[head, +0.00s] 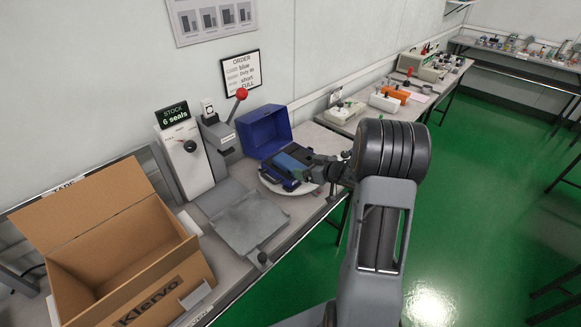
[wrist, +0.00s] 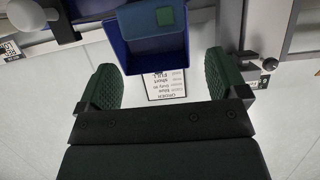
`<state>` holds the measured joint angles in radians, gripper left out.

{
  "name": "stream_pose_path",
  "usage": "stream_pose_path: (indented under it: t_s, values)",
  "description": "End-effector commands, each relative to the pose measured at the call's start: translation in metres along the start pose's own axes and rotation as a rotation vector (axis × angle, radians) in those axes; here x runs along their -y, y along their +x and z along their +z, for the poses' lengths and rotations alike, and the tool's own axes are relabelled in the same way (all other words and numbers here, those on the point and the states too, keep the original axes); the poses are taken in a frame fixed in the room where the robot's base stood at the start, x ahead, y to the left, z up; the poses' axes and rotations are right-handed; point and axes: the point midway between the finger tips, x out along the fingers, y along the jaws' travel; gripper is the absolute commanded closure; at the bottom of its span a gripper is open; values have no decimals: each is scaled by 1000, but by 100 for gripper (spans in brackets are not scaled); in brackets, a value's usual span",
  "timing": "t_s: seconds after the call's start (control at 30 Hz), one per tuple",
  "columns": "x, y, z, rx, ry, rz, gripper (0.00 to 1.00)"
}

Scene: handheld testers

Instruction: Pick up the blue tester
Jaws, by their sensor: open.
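The blue tester (head: 287,166) is at the white round plate (head: 272,187) on the bench, beside a darker blue open case. In the wrist view the blue tester (wrist: 150,22) shows at the top edge with a green square on its face, and the dark blue case is around it. My gripper (head: 308,163) is close to the tester in the head view and partly covers that area. In the wrist view my gripper (wrist: 160,75) has its two green ridged fingers wide apart with nothing between them. The tester appears beyond the fingertips; contact cannot be seen.
The blue case (head: 263,131) stands behind the tester. A lever press (head: 220,135) with a red knob and a grey plate (head: 250,222) are to the left. An open cardboard box (head: 120,245) is at front left.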

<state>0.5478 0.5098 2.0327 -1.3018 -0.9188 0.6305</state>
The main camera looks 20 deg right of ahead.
Motion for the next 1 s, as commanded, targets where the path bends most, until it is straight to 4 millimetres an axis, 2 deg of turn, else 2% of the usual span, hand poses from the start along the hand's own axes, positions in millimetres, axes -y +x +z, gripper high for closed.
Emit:
stream_pose_path:
  t_s: [0.1, 0.27, 0.6, 0.73, 1.0]
  values:
    - [0, 11, 0, 1, -1, -1, 8]
    - [0, 18, 1, 1, -1, 1, 8]
    - [-1, 59, 4, 1, -1, 0, 8]
    - [-1, 66, 4, 1, -1, 1, 8]
    - [-2, 67, 4, 1, -1, 1, 10]
